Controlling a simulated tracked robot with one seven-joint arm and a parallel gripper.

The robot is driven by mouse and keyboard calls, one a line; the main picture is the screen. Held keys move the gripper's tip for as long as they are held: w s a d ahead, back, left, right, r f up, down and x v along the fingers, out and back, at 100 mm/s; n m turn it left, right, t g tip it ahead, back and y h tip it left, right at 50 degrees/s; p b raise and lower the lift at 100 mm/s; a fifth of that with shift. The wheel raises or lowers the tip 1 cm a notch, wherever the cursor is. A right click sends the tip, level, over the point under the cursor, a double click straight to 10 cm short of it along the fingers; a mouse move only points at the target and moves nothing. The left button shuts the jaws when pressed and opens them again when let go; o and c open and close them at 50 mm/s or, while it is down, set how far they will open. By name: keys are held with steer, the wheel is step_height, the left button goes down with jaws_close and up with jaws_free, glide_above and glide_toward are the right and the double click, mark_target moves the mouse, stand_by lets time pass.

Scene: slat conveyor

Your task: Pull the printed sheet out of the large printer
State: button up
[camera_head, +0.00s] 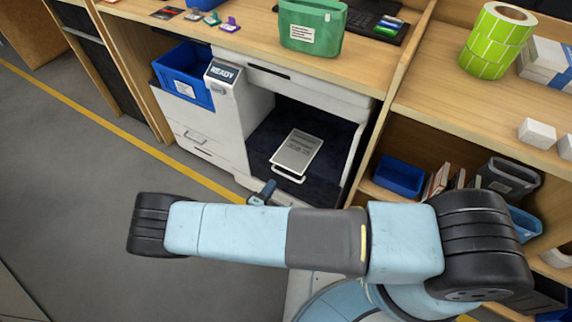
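The large printer (258,98) is a white cabinet under the wooden counter, with a small display reading "READY" (223,73). Its front has a wide open bay with a dark floor. A thin white loop like a handle (288,174) shows at the sheet's near edge. My arm crosses the lower part of the view. A small dark blue piece, seemingly part of my gripper (263,192), shows above the arm, in front of the bay and apart from the sheet. Its fingertips cannot be made out.
A blue bin (184,78) stands at the printer's left. A green container (311,26) is on the counter above. Shelves at the right hold a blue tray (399,177) and a green label roll (497,40). The grey floor at the left is clear.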

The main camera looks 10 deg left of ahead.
steer(key=x, duration=1)
steer(key=shift+s+r, duration=0.1)
steer(key=shift+s, duration=0.05)
jaws_close()
stand_by(0.4)
